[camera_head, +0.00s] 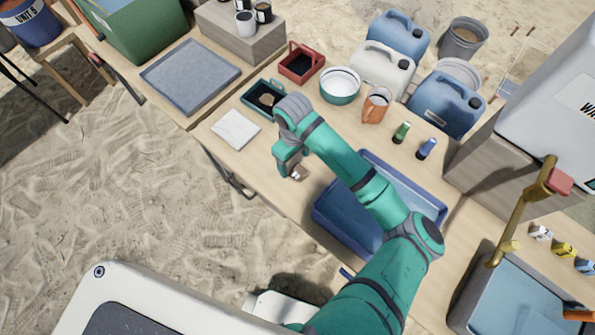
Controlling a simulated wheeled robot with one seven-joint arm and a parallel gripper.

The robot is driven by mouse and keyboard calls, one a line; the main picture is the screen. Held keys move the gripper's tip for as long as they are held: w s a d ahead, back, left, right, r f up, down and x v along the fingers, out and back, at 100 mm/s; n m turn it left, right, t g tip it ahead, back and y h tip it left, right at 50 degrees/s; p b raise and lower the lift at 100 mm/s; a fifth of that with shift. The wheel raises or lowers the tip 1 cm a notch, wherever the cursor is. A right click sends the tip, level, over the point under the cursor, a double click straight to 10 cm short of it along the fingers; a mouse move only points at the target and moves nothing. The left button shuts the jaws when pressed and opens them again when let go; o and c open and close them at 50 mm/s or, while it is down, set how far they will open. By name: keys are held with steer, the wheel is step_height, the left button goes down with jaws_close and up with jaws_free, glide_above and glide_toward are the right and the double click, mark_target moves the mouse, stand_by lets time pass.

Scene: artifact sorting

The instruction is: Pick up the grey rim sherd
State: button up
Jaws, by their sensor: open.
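My teal arm reaches over the wooden table, and my gripper (298,173) points down above the table's near side, left of the blue tray (327,213). Its fingers are small and partly hidden by the hand; they are open. A small grey-brown patch shows at the fingertips, and I cannot tell whether it is finger or sherd. A small tan-brown piece (266,99) lies in a dark green tray (250,105), behind and left of the gripper. I cannot make out the grey rim sherd for certain. My forearm hides part of the blue tray.
A white sheet or pad (236,129) lies left of the gripper. A red tray (301,63), a white-and-green bowl (340,86), an orange mug (376,105) and green (402,132) and blue (427,149) bottles stand behind. A basin (520,290) with a brass tap is at right.

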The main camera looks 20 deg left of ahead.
mark_target(295, 170)
steer(key=shift+d+f, duration=0.15)
steer(key=shift+f, duration=0.35)
step_height(295, 170, down, 5)
steer(key=shift+w+r, duration=0.1)
steer(key=shift+w, duration=0.05)
steer(key=shift+c, duration=0.3)
steer(key=c, duration=1.1)
